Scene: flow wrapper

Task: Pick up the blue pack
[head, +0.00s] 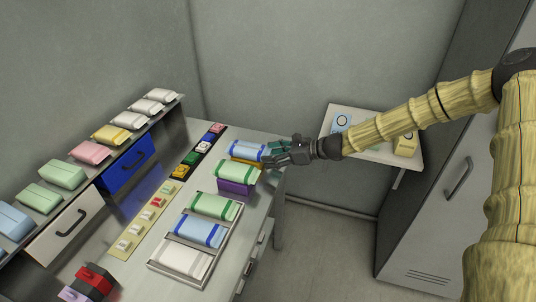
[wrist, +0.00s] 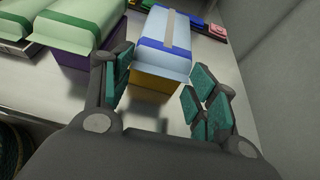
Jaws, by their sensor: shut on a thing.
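The blue pack (wrist: 167,52) is pale blue with darker blue bands and sits above a yellow-orange block (wrist: 154,86) in the wrist view. In the head view the blue pack (head: 248,151) is at the far right end of the bench. My gripper (head: 270,155) reaches it from the right. In the wrist view my gripper (wrist: 158,64) has its teal-padded fingers on either side of the pack's near end, shut on it. Whether the pack is clear of the block cannot be told. A second blue-banded pack (head: 199,231) lies in the tray.
A green-banded pack (head: 237,170) on a purple block (head: 236,187) stands close beside the blue pack. The metal tray (head: 161,268) also holds green and white packs. A shelf (head: 92,179) of packs is at left. A side table (head: 373,154) stands behind my arm.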

